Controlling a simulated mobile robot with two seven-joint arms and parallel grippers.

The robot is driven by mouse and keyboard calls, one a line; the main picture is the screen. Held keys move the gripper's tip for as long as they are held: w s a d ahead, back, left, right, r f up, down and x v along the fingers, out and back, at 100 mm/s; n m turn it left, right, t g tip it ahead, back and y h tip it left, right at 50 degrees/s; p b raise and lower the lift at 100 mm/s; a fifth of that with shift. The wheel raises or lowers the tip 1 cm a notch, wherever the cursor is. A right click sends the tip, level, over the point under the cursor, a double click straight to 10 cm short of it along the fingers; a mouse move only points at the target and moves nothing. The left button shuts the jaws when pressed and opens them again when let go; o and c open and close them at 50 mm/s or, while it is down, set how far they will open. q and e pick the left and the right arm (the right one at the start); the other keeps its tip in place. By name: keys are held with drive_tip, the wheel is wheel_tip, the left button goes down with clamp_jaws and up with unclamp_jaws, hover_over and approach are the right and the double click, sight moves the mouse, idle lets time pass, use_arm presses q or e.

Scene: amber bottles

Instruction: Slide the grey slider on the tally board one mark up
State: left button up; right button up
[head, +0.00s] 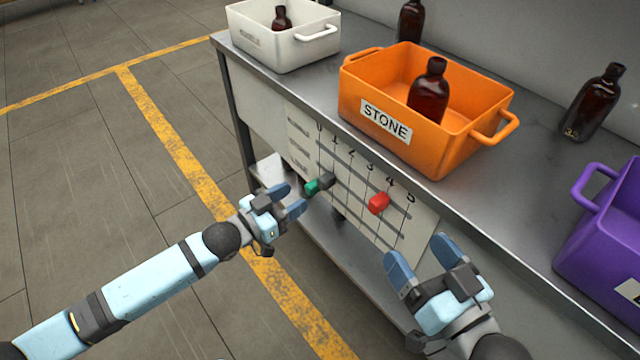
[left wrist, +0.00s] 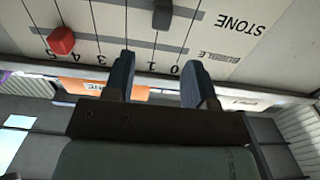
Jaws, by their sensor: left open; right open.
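The pale tally board (head: 355,172) hangs on the bench front, with columns marked 0 to 5. The dark grey slider (head: 327,180) sits near mark 1. In the left wrist view, which is upside down, the grey slider (left wrist: 162,14) shows beyond the gap between my fingers. A green slider (head: 312,187) is just left of it, and a red slider (head: 378,203) is near mark 4. My left gripper (head: 291,199) is open and empty, left of the green and grey sliders, apart from the grey one. My right gripper (head: 421,257) is open and empty, below the board's right end.
On the metal bench top stand a white bin (head: 265,49), an orange bin (head: 440,150) labelled STONE, and a purple bin (head: 605,245). Amber bottles stand in the white and orange bins and on the bench (head: 597,105). The floor to the left is clear.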

sight(320, 181)
use_arm(q)
drive_tip(key=b+x, duration=0.2)
drive_tip(key=x, duration=0.6)
use_arm(e)
drive_tip(key=shift+n+g, duration=0.3)
drive_tip(key=shift+g, duration=0.6)
wheel_tip(320, 181, down, 4)
drive_tip(key=shift+a+f, duration=0.1)
drive_tip(key=shift+a, duration=0.05)
use_arm(q)
drive_tip(key=shift+c, duration=0.2)
